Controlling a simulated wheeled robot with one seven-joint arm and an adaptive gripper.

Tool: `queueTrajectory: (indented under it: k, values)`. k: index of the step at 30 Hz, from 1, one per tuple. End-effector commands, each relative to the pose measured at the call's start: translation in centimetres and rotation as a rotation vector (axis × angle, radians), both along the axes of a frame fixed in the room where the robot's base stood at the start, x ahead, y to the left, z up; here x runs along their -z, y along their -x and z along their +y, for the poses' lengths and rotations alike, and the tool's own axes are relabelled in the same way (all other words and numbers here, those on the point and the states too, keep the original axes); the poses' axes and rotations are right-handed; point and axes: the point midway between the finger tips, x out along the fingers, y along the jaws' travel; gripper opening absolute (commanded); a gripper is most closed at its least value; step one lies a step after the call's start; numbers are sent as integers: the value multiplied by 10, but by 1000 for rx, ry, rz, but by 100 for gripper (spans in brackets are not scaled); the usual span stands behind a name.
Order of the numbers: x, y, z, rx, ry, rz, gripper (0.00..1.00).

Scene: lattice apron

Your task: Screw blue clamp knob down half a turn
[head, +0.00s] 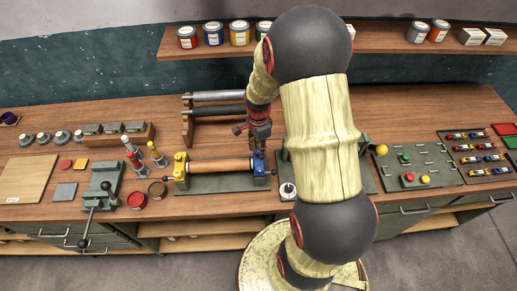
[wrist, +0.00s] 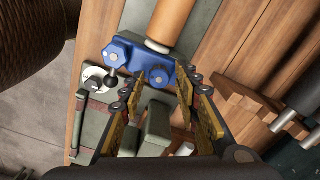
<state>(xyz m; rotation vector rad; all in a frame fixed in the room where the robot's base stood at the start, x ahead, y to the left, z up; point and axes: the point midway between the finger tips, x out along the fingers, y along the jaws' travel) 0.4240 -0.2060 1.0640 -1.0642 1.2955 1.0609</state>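The blue clamp (head: 259,169) stands at the right end of a fixture that holds an orange-brown cylinder (head: 222,165). My gripper (wrist: 160,92) is open, with yellow-padded fingers spread left and right. The lobed knob appears between the fingertips, with a visible gap on both sides. Whether the fingers are level with it, I cannot tell. In the head view my gripper (head: 258,138) is just above the blue clamp, and the knob is largely hidden.
A yellow clamp (head: 181,167) holds the cylinder's other end. A black ball-ended lever (wrist: 111,82) is close to the left finger. Grey bars (head: 218,96) lie on a wooden rack behind. A vise (head: 103,182) stands left; a panel with coloured buttons (head: 415,160) lies right.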

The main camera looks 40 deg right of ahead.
Motion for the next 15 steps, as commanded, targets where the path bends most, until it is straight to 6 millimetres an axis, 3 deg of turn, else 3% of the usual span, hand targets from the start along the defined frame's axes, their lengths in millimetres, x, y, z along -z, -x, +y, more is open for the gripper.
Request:
queueTrajectory:
  k: [11, 15]
  values:
    - [0, 0, 0, 0, 0, 1, 39]
    - [-10, 0, 0, 0, 0, -1, 39]
